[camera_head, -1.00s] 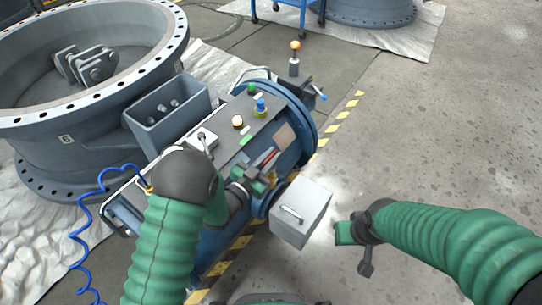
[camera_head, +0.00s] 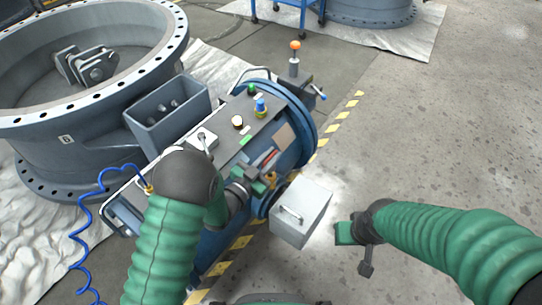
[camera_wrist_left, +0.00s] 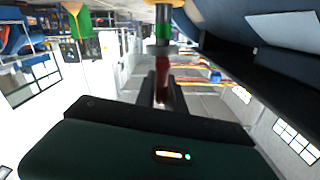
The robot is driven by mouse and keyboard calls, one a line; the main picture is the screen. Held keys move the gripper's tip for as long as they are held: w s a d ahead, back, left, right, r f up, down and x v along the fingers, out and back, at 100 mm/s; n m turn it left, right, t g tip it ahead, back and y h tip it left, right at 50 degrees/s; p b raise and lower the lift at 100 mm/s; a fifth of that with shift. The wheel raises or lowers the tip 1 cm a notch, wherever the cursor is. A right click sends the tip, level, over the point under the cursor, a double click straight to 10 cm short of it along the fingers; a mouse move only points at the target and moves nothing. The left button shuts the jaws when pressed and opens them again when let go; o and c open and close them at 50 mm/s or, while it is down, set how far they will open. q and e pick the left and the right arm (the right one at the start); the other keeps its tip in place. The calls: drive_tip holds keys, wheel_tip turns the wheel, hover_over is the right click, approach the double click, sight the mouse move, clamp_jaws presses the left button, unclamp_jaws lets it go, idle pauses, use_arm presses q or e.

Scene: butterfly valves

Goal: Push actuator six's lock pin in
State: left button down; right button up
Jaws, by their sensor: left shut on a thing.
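The blue actuator (camera_head: 293,113) lies beside the large grey valve ring (camera_head: 35,115), which bears a small 6 label. My left gripper (camera_head: 268,181) is at the actuator's near right side, by the grey box. In the left wrist view its dark fingers (camera_wrist_left: 162,95) are shut on a dark red grip (camera_wrist_left: 162,72), which I take for the lock pin's handle. How deep the pin sits is hidden. My right gripper (camera_head: 346,233) hangs over the floor, away from the actuator; its jaws are unclear.
A light grey box (camera_head: 301,212) with a handle juts out close to my left gripper. The top panel (camera_head: 243,124) carries a gauge and coloured knobs. An orange-topped post (camera_head: 295,58) stands at the far end. A blue coiled hose (camera_head: 83,225) hangs left. Floor at right is clear.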

use_arm(q)
drive_tip(key=shift+a, duration=0.1)
wheel_tip(320, 180, down, 4)
drive_tip(key=shift+f+b, duration=0.1)
drive_tip(key=shift+b, duration=1.15)
drive_tip(key=c, duration=1.5)
unclamp_jaws()
